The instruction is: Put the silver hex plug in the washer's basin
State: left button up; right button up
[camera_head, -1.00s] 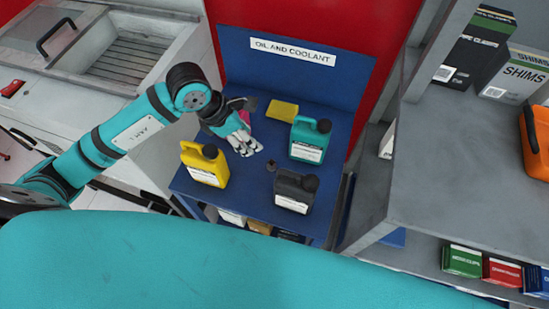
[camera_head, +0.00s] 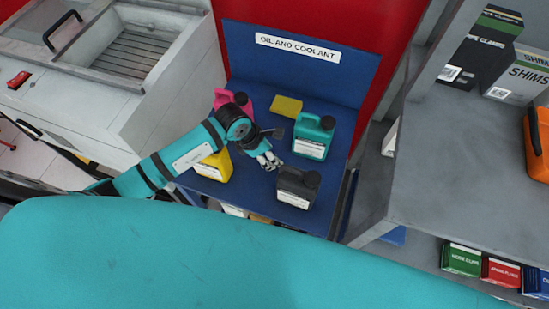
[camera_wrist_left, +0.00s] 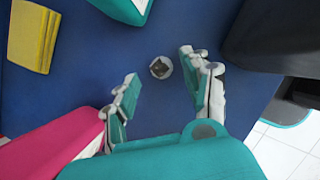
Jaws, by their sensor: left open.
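The silver hex plug (camera_wrist_left: 160,67) is a small round metal piece with a dark recess, lying on the blue table top in the left wrist view. In the head view I cannot make it out beside my gripper. The washer's basin (camera_head: 130,54), with a slatted floor, is at the upper left. My right gripper is not in view.
Around the gripper stand a teal jug (camera_head: 312,138), a dark grey jug (camera_head: 297,187), a yellow jug (camera_head: 215,168) partly behind my arm, and a pink jug (camera_head: 236,99). A yellow block (camera_head: 286,106) lies behind. A grey shelf (camera_head: 470,160) stands at right.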

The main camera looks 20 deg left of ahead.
pick_arm(q)
jog(key=shift+x, duration=1.25)
grip_shut()
